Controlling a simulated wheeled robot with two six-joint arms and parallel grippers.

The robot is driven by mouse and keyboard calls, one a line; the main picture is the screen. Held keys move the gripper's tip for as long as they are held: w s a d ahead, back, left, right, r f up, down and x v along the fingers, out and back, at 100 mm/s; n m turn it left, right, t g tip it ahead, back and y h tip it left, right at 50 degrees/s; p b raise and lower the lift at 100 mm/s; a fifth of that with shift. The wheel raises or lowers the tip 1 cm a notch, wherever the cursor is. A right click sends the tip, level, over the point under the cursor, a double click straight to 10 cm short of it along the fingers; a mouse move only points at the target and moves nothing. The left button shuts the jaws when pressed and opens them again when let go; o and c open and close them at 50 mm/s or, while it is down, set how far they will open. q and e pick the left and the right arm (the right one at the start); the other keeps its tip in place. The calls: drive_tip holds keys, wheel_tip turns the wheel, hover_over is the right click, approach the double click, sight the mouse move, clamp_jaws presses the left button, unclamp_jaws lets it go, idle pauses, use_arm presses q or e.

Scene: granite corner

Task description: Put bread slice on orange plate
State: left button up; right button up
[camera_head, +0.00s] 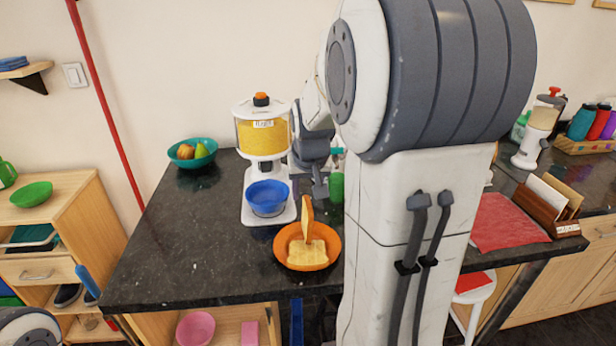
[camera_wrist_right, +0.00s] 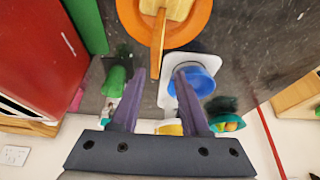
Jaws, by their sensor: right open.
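The orange plate (camera_head: 281,259) sits on the dark counter near its front edge. One bread slice (camera_head: 307,253) lies flat on it. A second, narrow-looking bread slice (camera_head: 306,219) stands upright above it, seen nearly edge-on; whether it touches the plate or the flat slice is unclear. In the right wrist view the plate (camera_wrist_right: 204,18) is at the top, with the upright slice (camera_wrist_right: 157,46) pointing down from it. My right gripper (camera_wrist_right: 157,76) is open, its purple fingers apart, with the upright slice's end between the fingertips in the picture. My left gripper is out of view.
A cereal dispenser (camera_head: 262,140) with a blue bowl (camera_head: 266,198) stands just behind the plate. A teal fruit bowl (camera_head: 193,161) is at the back left. A green container (camera_head: 336,187) is right of the dispenser. The counter's left part is clear.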

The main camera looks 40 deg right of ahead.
drive_tip(key=v, duration=0.7)
drive_tip(key=s+a+f+n+g+y, duration=0.1)
drive_tip(key=s+a+f+n, duration=0.15)
drive_tip(key=a, duration=0.75)
drive_tip(key=s+a+f+n+y, duration=0.1)
drive_tip(key=a+f+n+y, duration=0.2)
drive_tip(key=a, duration=0.7)
drive_tip(key=s+a+f+n+g, duration=0.1)
drive_tip(key=s+a+f+n, duration=0.1)
drive_tip(key=s+a+n, duration=0.2)
drive_tip(key=s+a+f+n+g, duration=0.2)
drive_tip(key=s+a+f+n, duration=0.1)
drive_tip(key=s+a, duration=0.4)
drive_tip(key=s+n, duration=0.1)
drive_tip(key=s, duration=0.2)
drive_tip(key=shift+s+a+f+h, duration=0.2)
drive_tip(key=shift+f+h, duration=0.1)
